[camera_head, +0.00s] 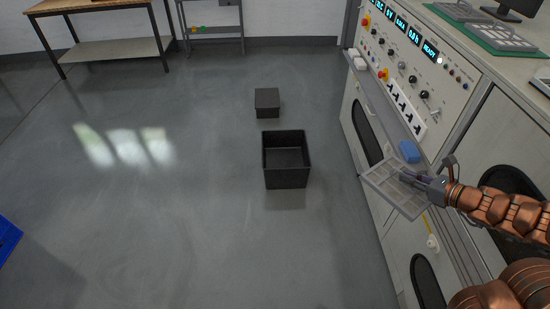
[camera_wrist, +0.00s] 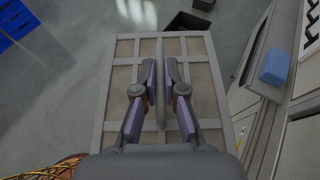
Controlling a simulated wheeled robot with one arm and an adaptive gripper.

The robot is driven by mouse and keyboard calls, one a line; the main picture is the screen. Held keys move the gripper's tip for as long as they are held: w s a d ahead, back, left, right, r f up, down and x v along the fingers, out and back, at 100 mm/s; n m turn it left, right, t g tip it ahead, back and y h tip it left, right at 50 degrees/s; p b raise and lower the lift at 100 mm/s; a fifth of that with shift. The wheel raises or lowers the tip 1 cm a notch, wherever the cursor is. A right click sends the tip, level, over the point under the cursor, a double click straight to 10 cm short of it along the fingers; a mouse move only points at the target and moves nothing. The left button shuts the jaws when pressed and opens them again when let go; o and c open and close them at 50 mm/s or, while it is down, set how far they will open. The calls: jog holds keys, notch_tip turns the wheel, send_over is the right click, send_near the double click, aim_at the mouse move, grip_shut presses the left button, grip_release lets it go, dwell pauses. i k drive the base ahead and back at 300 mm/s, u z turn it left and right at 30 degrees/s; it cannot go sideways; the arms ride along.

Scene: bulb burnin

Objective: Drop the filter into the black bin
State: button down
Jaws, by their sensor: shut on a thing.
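The filter (camera_head: 388,190) is a flat, light grey framed panel with a grid of bars. My gripper (camera_head: 408,178) is shut on it and holds it in the air beside the console front. In the wrist view the filter (camera_wrist: 205,75) fills the middle, with my gripper (camera_wrist: 161,75) closed on a raised central bar. The black bin (camera_head: 287,182) stands open and upright on the floor, left of the filter and apart from it. Its inside looks empty. In the wrist view the bin (camera_wrist: 188,22) is mostly hidden behind the filter's top edge.
A small dark box (camera_head: 267,102) sits on the floor behind the bin. The control console (camera_head: 440,80) runs along the right, with a blue block (camera_head: 409,151) on its ledge. A blue crate (camera_head: 8,238) is at the left edge. The floor between is clear.

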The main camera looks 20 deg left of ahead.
aim_at(286, 166)
jog(key=u, duration=0.8)
jog(key=i, duration=0.85)
jog(key=u, duration=1)
jog(key=i, duration=1.7)
jog(key=z, duration=0.85)
jog(key=i, duration=0.9)
jog(key=z, duration=0.5)
